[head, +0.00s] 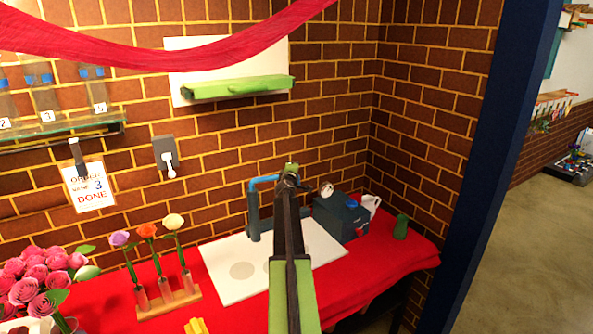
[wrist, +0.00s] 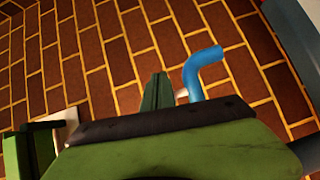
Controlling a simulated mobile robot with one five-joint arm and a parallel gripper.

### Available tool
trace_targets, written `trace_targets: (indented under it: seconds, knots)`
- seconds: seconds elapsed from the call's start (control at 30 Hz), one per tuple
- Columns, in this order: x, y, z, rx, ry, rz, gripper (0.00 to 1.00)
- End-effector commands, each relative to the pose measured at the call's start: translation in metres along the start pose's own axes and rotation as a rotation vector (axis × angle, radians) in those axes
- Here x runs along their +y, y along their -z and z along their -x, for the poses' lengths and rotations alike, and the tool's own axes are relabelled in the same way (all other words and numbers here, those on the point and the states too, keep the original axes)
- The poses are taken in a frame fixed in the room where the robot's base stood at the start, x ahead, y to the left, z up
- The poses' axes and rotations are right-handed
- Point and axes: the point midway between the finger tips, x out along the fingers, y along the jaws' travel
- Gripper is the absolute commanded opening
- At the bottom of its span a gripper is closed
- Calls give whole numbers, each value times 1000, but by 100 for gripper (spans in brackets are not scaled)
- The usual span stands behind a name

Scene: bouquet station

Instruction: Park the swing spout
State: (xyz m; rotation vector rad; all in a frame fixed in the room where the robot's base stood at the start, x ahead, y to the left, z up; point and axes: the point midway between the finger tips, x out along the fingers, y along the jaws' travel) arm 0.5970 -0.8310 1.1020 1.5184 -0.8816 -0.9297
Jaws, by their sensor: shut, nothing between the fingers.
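The swing spout (head: 264,180) is a blue bent pipe on a dark upright post (head: 254,215) at the back of the white board, by the brick wall. In the head view my gripper (head: 291,170) is just right of the spout's bend, at about its height. It is shut and empty. In the wrist view the blue spout (wrist: 203,70) stands just right of a dark green part (wrist: 157,92) that looks like my fingers. I cannot tell whether they touch it. My arm hides part of the board and perhaps the spout's far end.
A white board (head: 225,280) with round marks lies on the red-covered table (head: 370,280). A dark blue box (head: 340,217) stands right of my arm, with a green item (head: 401,227) beyond. Flowers in a wooden rack (head: 170,304) stand left. A green shelf (head: 235,88) hangs above.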

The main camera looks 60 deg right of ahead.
Motion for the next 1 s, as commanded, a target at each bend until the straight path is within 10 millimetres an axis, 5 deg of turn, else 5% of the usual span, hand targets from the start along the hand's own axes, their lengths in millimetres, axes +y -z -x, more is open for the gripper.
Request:
trace_targets:
  seconds: [0.7, 0.97, 1.0]
  knots:
    - [0, 3, -2, 2, 0, 0, 0]
    - [4, 2, 42, 8, 1, 1, 0]
    - [5, -12, 45, 5, 1, 0, 0]
